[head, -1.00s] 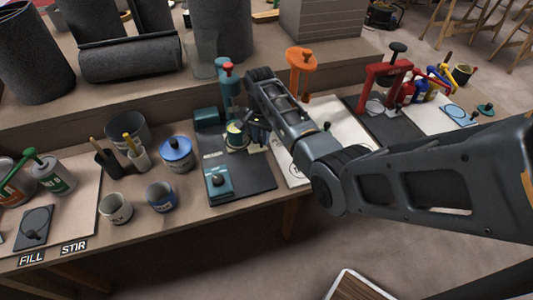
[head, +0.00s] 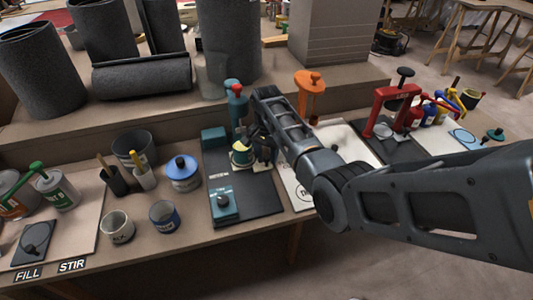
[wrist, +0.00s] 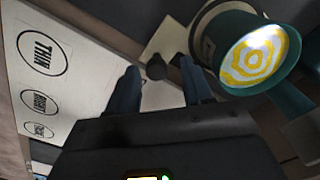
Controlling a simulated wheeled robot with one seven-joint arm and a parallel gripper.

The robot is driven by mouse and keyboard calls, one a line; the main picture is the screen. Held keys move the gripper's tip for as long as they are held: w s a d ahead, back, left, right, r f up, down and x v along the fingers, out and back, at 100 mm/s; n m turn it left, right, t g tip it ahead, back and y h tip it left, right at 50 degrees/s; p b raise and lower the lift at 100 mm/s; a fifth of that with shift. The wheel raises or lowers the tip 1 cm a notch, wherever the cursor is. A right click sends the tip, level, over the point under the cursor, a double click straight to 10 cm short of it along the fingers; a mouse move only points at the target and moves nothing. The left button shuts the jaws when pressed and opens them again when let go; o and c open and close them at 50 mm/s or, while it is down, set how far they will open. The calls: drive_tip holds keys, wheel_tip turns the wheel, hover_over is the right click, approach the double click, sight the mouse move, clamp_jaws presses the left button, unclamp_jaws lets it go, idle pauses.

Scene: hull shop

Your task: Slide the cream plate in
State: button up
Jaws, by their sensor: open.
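The cream plate (wrist: 163,38) is a thin square with a black knob (wrist: 155,68) in the wrist view. Only a bit of it (head: 262,166) shows in the head view, low beside the teal stand. My gripper (wrist: 160,88) is open, its two dark blue fingers on either side of the knob; I cannot tell whether they touch it. The teal stand (head: 236,105) rises from a dark base board (head: 255,195). Its round teal holder (wrist: 222,45), with a yellow and white ringed face (wrist: 260,55), is just right of the plate. My arm partly hides this spot in the head view.
A teal box with a knob (head: 223,203) sits at the board's front. A blue-lidded pot (head: 182,172) and open cans stand left. A white sheet marked "THIN" (wrist: 43,55) lies beside the board. An orange stand (head: 309,95) and red press (head: 395,105) are right.

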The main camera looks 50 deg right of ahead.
drive_tip(key=shift+r+p, duration=0.4)
drive_tip(key=shift+r, duration=3.5)
drive_tip(key=shift+s, duration=0.1)
